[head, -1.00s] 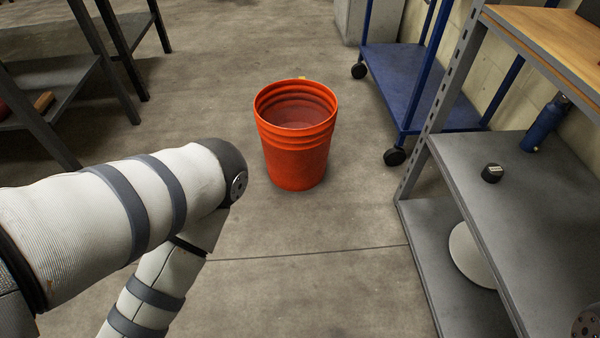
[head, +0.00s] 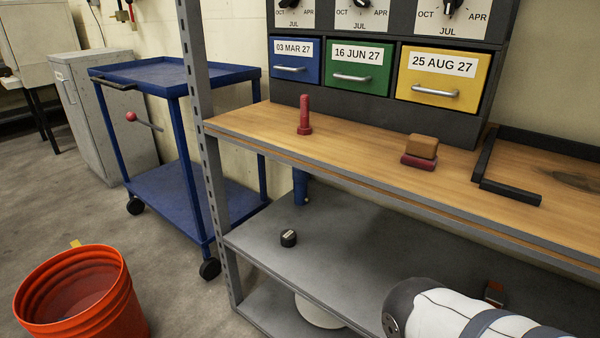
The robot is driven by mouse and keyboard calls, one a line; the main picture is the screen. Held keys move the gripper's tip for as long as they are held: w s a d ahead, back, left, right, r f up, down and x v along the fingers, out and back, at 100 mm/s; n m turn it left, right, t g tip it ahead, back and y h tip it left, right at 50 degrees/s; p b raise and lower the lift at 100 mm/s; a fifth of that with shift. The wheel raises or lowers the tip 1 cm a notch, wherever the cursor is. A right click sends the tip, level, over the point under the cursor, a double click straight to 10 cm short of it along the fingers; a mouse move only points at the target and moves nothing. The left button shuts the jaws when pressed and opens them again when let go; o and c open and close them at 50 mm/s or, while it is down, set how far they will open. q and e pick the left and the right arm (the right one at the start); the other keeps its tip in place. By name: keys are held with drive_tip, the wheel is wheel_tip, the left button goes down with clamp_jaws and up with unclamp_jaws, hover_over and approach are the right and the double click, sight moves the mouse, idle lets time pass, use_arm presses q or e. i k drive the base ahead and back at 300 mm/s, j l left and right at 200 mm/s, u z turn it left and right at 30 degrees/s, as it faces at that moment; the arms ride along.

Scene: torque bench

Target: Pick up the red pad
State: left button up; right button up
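A flat dark red pad (head: 419,162) lies on the wooden bench top, right of the middle in the head view. A brown block (head: 422,146) rests on top of it and hides most of its upper face. The pad's front edge shows. Neither gripper is in view. Part of my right arm shows at the lower right, below the bench edge and apart from the pad.
A red upright peg-like object (head: 304,116) stands left on the bench. Dark edging (head: 510,192) lies to the right. Drawers (head: 360,92) stand behind. A grey shelf (head: 345,262) lies below. A blue cart (head: 180,75) and orange bucket (head: 85,300) stand left.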

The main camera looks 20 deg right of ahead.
sight(421, 151)
drive_tip(key=z, duration=1.5)
drive_tip(key=i+j+z, duration=0.1)
drive_tip(key=j+z, duration=0.15)
